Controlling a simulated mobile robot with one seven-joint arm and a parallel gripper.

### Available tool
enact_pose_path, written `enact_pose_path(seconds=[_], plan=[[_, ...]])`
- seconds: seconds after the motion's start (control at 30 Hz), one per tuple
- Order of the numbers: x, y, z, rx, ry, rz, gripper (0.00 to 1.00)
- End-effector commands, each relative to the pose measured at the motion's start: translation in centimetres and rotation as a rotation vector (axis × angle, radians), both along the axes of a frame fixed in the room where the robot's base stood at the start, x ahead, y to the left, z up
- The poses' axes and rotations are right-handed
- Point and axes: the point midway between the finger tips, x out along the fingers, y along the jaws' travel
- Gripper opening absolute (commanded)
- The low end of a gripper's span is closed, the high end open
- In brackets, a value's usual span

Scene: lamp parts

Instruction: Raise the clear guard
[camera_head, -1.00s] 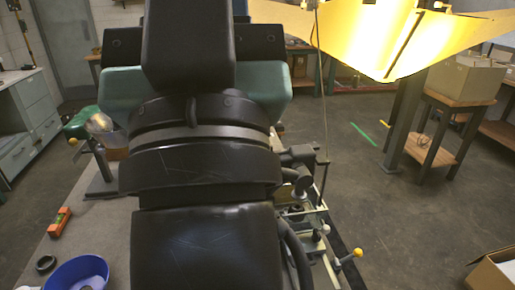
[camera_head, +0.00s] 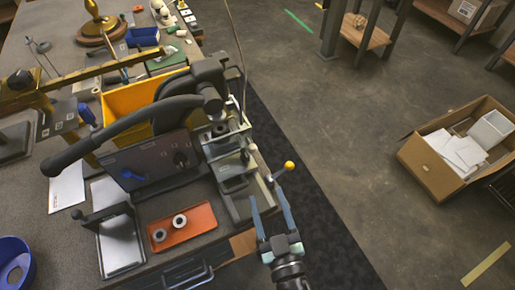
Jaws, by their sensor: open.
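My gripper (camera_head: 267,197) is at the lower middle of the head view, at the bench's right edge. Its two blue-grey fingers are spread, with nothing visible between them. A yellow ball knob (camera_head: 289,165) on a short rod stands just beyond and right of the fingertips, seemingly apart from them. The rod joins a bench machine (camera_head: 231,165) with pale rails, up and left of my gripper. I cannot clearly pick out the clear guard; its see-through panel does not stand out against the machine.
A long dark lever (camera_head: 125,130) reaches left from the machine above a grey panel (camera_head: 150,165). A yellow bin (camera_head: 130,97) stands behind. An orange tray (camera_head: 195,228) holds two rings. A blue bowl (camera_head: 14,262) is at left. An open carton (camera_head: 440,160) sits on the floor.

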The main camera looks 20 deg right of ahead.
Motion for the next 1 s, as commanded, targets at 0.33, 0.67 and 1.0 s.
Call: enact_pose_path(seconds=[0.33, 0.67, 1.0], plan=[[5.9, -1.0, 0.3, -0.002, -0.006, -0.002, 0.62], [11.1, -1.9, 0.2, -0.003, -0.005, -0.002, 0.62], [12.4, -2.1, 0.2, -0.002, -0.002, -0.003, 0.62]])
